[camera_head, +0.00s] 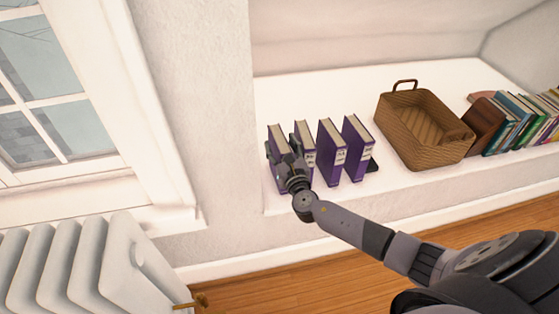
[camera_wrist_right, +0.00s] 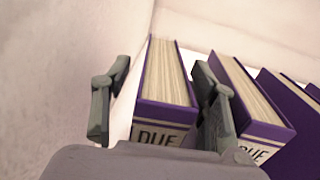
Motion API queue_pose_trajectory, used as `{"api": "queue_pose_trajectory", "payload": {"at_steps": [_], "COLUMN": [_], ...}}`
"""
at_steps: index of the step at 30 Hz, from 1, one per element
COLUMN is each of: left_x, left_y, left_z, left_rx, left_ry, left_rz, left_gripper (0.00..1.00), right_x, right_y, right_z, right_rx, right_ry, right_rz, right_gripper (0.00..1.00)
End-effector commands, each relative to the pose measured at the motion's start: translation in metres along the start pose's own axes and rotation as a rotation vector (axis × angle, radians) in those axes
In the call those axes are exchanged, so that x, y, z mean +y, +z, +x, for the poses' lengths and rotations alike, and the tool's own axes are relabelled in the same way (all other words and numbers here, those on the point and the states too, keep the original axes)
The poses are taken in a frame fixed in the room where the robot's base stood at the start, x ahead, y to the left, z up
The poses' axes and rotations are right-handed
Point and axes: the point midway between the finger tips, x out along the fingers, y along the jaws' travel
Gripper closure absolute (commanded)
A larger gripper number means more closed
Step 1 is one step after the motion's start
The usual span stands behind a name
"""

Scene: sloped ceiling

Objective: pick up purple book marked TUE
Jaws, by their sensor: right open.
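Several purple books stand upright in a row on a white ledge (camera_head: 300,90). The leftmost purple book (camera_wrist_right: 165,90) is between the two fingers of my right gripper (camera_head: 283,152). The fingers are open, one on each side of it, and the right finger is in the gap before the second purple book (camera_wrist_right: 245,95). The leftmost book's label reads like "DUE" or "TUE", partly cut off by the gripper body. The second book's label is also partly hidden. In the head view my gripper covers much of the leftmost book. My left gripper is out of view.
Two more purple books (camera_head: 331,152) stand to the right, with a dark flat object (camera_head: 373,166) beside them. A wicker basket (camera_head: 400,125) and a row of coloured books (camera_head: 515,120) are further right. A radiator (camera_head: 100,265) and window are at left.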

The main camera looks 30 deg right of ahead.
Motion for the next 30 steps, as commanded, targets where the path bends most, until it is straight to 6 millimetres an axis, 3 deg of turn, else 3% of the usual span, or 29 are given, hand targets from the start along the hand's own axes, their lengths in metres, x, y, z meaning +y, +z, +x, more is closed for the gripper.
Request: {"api": "queue_pose_trajectory", "payload": {"at_steps": [3, 11, 30], "left_x": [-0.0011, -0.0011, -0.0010], "left_y": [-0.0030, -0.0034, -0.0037], "left_z": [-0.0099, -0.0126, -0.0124], "left_rx": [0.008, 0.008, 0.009], "left_ry": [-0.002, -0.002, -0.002], "left_rz": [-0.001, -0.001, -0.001], "left_gripper": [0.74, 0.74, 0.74], "right_x": [0.0005, 0.0004, 0.0000], "right_y": [-0.0021, -0.0016, -0.0016], "right_z": [0.0124, 0.0147, 0.0144], "right_rx": [0.001, 0.002, 0.002], "right_ry": [0.000, 0.000, 0.000], "right_rz": [0.001, 0.002, 0.001], "right_gripper": [0.47, 0.47, 0.89]}}
